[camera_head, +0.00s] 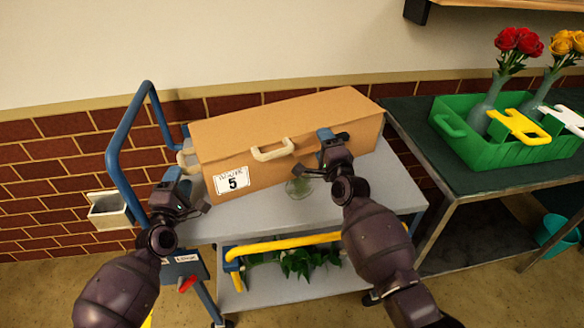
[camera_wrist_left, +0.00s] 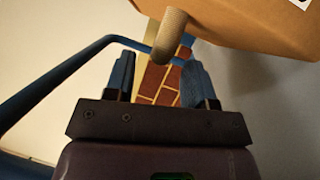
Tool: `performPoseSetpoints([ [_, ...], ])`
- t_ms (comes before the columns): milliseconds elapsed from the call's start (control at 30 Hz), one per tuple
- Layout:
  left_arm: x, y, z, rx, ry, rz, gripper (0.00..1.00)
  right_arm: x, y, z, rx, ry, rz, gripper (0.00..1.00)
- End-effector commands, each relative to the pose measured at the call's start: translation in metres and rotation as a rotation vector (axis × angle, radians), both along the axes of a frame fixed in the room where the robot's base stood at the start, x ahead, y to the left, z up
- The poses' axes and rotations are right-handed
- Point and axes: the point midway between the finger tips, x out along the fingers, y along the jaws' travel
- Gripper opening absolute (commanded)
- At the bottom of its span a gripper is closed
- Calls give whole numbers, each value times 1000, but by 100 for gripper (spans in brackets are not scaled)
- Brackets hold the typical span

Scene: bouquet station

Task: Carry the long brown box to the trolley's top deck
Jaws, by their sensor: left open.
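The long brown box (camera_head: 290,112) sits at a slant over the trolley's top deck (camera_head: 262,216) and appears to rest on it. It has a pale front handle (camera_head: 273,150), a left-end handle (camera_head: 186,160) and a "5" label. My left gripper (camera_head: 176,184) is open, just below and in front of the box's left end. In the left wrist view a ribbed handle (camera_wrist_left: 170,38) shows above the gap between its fingers (camera_wrist_left: 160,80). My right gripper (camera_head: 332,140) is against the box's front near its right end; whether its jaws hold anything is hidden.
A small clear glass item (camera_head: 298,187) stands on the deck before the box. The trolley's blue push bar (camera_head: 118,135) rises at left. A green table (camera_head: 420,135) with a green crate (camera_head: 470,148) is at right. A yellow-handled container (camera_head: 285,245) sits on the lower shelf.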

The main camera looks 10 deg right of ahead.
Motion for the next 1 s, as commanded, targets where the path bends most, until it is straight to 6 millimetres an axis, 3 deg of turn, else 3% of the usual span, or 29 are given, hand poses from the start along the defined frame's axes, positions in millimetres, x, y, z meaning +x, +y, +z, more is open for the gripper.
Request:
performPoseSetpoints([
  [200,-38,10,-8,2,2,1,50,0,0,0,0,0,0,57],
  [433,-67,17,-12,1,1,1,50,0,0,0,0,0,0,57],
  [733,-77,19,-14,1,0,0,50,-7,-1,-2,1,1,0,57],
  [1000,-76,19,-14,1,0,0,50,-48,-7,-6,0,2,-1,57],
])
